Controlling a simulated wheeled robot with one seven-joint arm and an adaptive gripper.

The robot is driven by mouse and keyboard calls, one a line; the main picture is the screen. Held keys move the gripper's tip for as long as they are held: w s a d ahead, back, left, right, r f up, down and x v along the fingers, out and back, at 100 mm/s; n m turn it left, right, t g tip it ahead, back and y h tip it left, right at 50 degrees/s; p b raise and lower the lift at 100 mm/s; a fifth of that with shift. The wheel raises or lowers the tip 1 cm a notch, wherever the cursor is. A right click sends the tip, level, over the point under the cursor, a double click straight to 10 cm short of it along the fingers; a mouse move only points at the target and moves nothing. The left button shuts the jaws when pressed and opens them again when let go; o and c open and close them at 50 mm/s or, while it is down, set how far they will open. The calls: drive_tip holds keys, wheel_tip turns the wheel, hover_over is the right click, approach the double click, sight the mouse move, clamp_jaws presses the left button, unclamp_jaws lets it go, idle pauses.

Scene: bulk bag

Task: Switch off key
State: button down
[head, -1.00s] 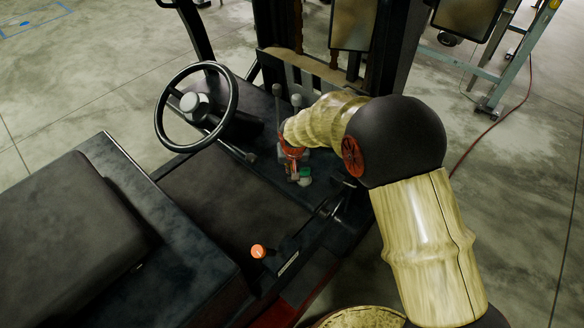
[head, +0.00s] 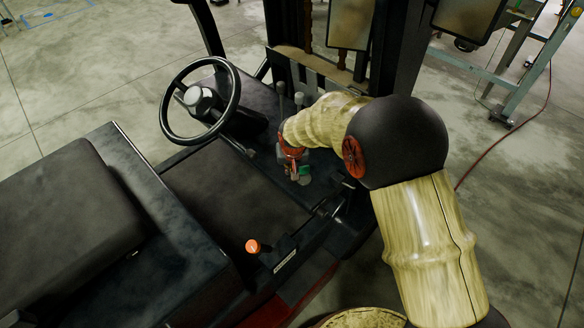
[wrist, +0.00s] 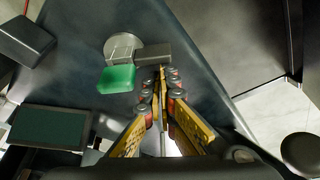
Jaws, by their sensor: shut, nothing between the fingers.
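The key switch shows in the wrist view as a round silver disc (wrist: 123,46) on the dark panel. A bright green tab (wrist: 117,79) and a dark grey block (wrist: 152,55) lie against it; I cannot tell exactly which part is the key. My gripper (wrist: 162,76) is shut and empty, its fingertips just below the dark block and right of the green tab. I cannot tell if they touch the block. In the head view my gripper (head: 301,176) is low over the forklift's dark panel, and a small green patch (head: 304,170) shows beside it.
The steering wheel (head: 200,101) stands left of my arm, with grey levers (head: 299,99) behind the gripper. An orange knob (head: 253,246) is nearer. The seat (head: 70,210) is at left. In the wrist view a dark box (wrist: 24,38) and a dark-green screen (wrist: 48,127) lie left.

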drive_tip(key=shift+s+a+b, duration=0.1)
drive_tip(key=shift+s+b, duration=0.6)
drive_tip(key=shift+s, duration=0.6)
idle(0.5)
drive_tip(key=shift+w+a, duration=0.15)
drive_tip(key=shift+w, duration=0.05)
drive_tip(key=w+a, duration=0.1)
drive_tip(key=w+a+r, duration=0.1)
drive_tip(key=w, duration=0.1)
drive_tip(key=shift+a, duration=0.25)
wheel_tip(320, 180, up, 8)
drive_tip(key=s+d, duration=0.2)
drive_tip(key=s, duration=0.1)
drive_tip(key=shift+d+r+p, duration=0.2)
drive_tip(key=shift+p, duration=0.25)
